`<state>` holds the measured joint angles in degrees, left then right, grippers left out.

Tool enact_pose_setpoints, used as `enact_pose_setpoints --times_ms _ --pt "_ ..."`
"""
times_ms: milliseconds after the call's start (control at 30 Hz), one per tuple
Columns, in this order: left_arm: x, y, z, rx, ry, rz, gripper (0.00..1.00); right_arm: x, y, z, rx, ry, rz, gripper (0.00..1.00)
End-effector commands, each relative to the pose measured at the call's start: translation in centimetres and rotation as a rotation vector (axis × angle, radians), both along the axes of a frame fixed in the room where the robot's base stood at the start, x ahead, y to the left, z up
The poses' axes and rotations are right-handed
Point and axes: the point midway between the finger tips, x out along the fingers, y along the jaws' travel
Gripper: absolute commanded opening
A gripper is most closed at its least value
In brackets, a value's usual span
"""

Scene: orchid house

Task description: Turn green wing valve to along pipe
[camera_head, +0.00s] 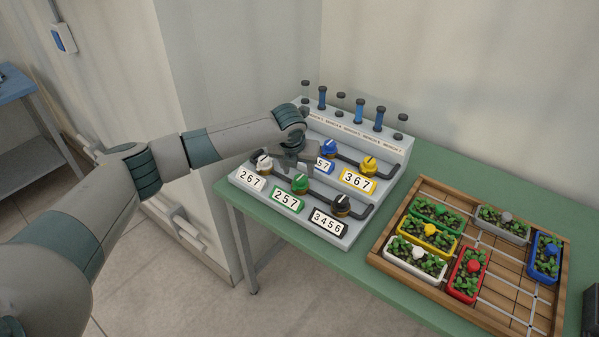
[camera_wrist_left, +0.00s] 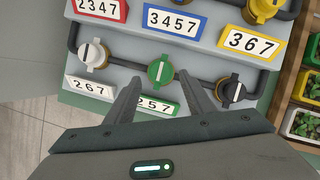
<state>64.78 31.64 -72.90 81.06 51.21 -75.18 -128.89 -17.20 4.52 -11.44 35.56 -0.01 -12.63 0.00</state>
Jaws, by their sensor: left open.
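The green wing valve (camera_head: 300,183) is on the front row of the grey valve panel (camera_head: 285,218), above a green-framed label 257. In the left wrist view, the green valve (camera_wrist_left: 160,72) has a white line pointing roughly up the picture, across the dark pipe (camera_wrist_left: 197,84) that runs sideways. My left gripper (camera_head: 296,163) is over the panel close to the green valve. In the wrist view its fingers (camera_wrist_left: 159,84) are open, one on each side just below the green valve, with nothing held. Contact cannot be told. My right gripper is not in view.
On the front row, a white valve (camera_wrist_left: 92,54) is left of the green one and a black valve (camera_wrist_left: 233,91) is right. Blue (camera_head: 327,147) and yellow (camera_head: 368,164) valves sit behind. A wooden tray (camera_head: 480,299) of planters stands to the right on the green table (camera_head: 440,164).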

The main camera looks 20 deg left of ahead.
Motion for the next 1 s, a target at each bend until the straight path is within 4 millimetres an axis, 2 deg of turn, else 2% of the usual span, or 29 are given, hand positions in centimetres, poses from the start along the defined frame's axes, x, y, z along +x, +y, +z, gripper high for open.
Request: enact_pose_setpoints --times_ms 100,300,700,733,867,900,1000 --pt "0.6 0.0 -1.6 0.001 0.001 0.000 0.49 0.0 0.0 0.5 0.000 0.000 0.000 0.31" --pt "1.3 0.1 -3.2 0.000 0.001 0.001 0.49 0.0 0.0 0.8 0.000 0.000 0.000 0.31" --pt "1.5 0.1 -3.7 0.000 -0.001 -0.001 0.49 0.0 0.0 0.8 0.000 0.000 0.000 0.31" --pt "1.5 0.1 -3.7 0.000 -0.001 -0.001 0.44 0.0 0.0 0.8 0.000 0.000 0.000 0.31" --pt "1.5 0.1 -3.7 0.000 -0.001 -0.001 0.13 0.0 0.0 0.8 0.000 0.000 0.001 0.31" --pt "1.5 0.1 -3.7 0.000 -0.001 -0.001 0.09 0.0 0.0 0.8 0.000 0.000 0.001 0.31" --pt "1.5 0.1 -3.7 0.000 -0.001 0.000 0.09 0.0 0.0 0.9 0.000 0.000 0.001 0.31"
